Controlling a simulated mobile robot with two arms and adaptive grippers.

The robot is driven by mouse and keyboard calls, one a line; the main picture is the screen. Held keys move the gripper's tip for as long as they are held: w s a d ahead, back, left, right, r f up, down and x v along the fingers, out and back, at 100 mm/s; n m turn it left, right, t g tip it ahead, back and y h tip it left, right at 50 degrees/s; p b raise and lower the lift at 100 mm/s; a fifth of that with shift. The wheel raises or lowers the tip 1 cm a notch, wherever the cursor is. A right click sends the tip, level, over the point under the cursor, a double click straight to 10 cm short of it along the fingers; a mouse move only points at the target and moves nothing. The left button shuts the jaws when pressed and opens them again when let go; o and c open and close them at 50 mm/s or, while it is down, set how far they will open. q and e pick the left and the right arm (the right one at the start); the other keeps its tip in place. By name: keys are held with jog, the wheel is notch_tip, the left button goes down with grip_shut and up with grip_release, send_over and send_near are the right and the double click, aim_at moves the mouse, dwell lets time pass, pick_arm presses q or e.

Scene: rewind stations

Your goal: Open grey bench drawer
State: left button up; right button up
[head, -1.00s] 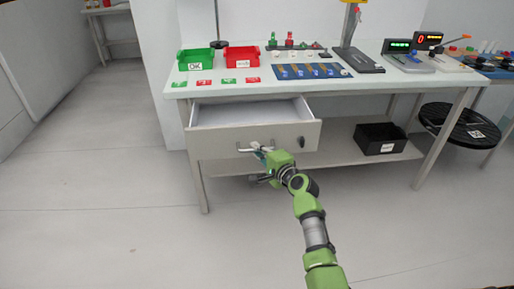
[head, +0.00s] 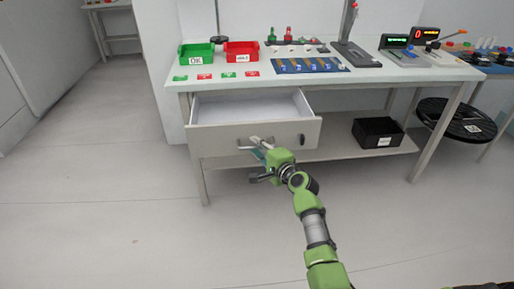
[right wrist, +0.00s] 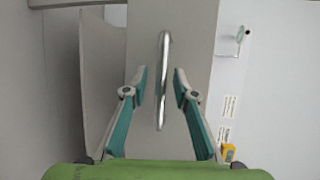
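The grey bench drawer (head: 222,139) stands pulled out under the bench top, its empty inside showing from above. Its front bears a bar handle (head: 247,146), which shows as a shiny metal bar in the right wrist view (right wrist: 163,75). My right gripper (head: 262,148) is at the handle. In the right wrist view its two fingers (right wrist: 160,82) stand apart on either side of the bar, with a gap visible on each side. The fingers partly hide the handle in the head view. My left gripper is not in view.
The bench top (head: 350,85) holds a green bin (head: 196,60), a red bin (head: 241,54) and a blue mat (head: 285,69). A black bin (head: 378,133) sits on the lower shelf. A round black stool (head: 455,120) stands at right. The floor in front is clear.

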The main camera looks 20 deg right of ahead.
jog(key=v, duration=1.2)
dwell(0.4)
